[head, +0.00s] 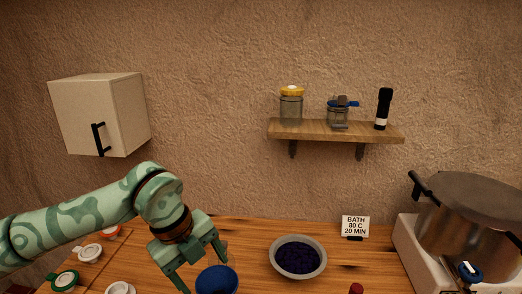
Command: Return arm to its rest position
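My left arm, pale green with darker swirls, comes in from the left. Its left gripper (203,272) points down over the wooden counter (242,236), with its two fingers spread apart. I see nothing held between the fingers. A round blue object (217,281) is at the bottom edge, just beside and below the fingers; I cannot tell whether they touch it. My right arm and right gripper are not in view.
A grey bowl of dark berries (298,272) stands right of the gripper. Lids, including a green one (65,281), lie left. A large pot (470,215) stands right, behind a blue-topped item (468,271). A cabinet (100,113) and a shelf (300,129) with jars hang on the wall.

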